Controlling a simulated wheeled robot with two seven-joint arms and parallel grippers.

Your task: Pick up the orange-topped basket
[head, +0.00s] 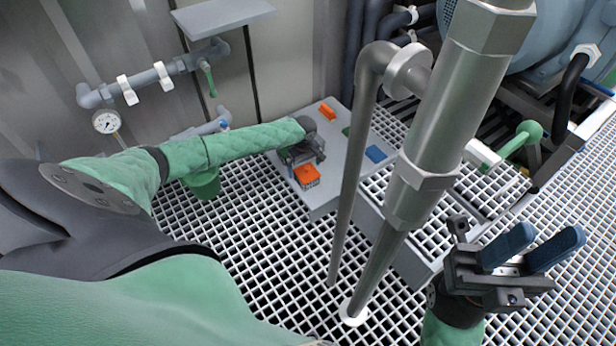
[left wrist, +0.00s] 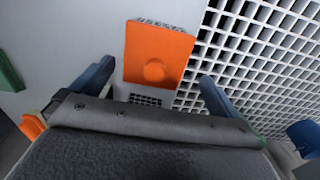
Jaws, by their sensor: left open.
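The orange-topped basket (head: 307,175) stands near the front edge of a light grey table (head: 320,207). In the left wrist view its flat orange top (left wrist: 157,50) with a round knob lies ahead, with grey mesh showing at its ends. My left gripper (head: 302,156) is over the table beside the basket. In the left wrist view its two blue fingers (left wrist: 154,80) are apart, one on each side of the basket's near end, with nothing held. My right gripper (head: 541,240) is open and empty at the right, far from the basket.
A second orange item (head: 327,112), a green one (head: 346,131) and a blue one (head: 376,154) lie on the table. A thick metal pipe (head: 408,185) and a thinner one (head: 352,180) rise in front of it. A green bucket (head: 203,184) is left of the table.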

